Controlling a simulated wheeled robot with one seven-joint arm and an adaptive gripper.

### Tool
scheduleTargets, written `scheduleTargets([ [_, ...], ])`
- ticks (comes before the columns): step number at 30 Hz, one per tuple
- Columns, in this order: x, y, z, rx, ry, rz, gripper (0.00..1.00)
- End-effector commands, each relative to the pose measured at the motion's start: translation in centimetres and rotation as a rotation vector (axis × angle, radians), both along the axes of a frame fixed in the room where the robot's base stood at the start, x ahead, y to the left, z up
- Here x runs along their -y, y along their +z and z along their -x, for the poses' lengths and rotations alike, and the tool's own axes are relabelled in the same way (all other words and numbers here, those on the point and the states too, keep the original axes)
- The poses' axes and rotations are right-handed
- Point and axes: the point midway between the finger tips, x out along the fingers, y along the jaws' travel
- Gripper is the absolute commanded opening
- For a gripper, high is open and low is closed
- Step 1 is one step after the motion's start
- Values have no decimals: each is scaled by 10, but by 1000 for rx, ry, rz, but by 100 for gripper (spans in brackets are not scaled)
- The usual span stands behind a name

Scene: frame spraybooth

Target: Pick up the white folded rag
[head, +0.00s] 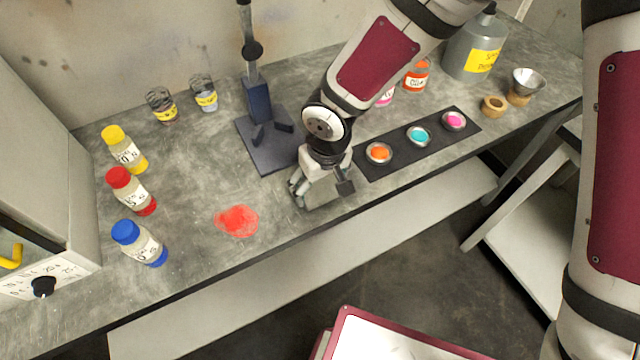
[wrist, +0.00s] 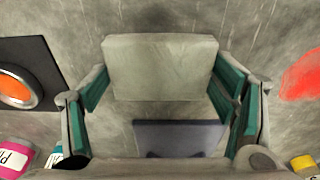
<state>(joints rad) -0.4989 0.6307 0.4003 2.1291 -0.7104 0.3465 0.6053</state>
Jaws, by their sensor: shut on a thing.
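The white folded rag (wrist: 160,65) looks like a pale grey-white block in the wrist view. It sits between the two green-padded fingers of my gripper (wrist: 162,88), near their tips, and the gripper is shut on it. In the head view my gripper (head: 322,190) points down at the front part of the bench. The rag (head: 326,196) shows only partly there, under and between the fingers. I cannot tell whether it touches the bench top or is slightly above it.
A dark stand (head: 270,143) is just behind my gripper. A black strip (head: 400,150) with three paint cups lies to the right. A red spill (head: 237,220) and capped bottles (head: 140,243) are to the left. The bench's front edge is close.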

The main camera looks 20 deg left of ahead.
Motion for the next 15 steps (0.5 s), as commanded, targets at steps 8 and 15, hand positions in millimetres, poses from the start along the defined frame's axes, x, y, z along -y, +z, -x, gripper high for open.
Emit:
scheduleTargets([
  [8, 0, 20, -1, 3, 0, -2, 56],
  [15, 15, 37, 23, 2, 5, 2, 56],
])
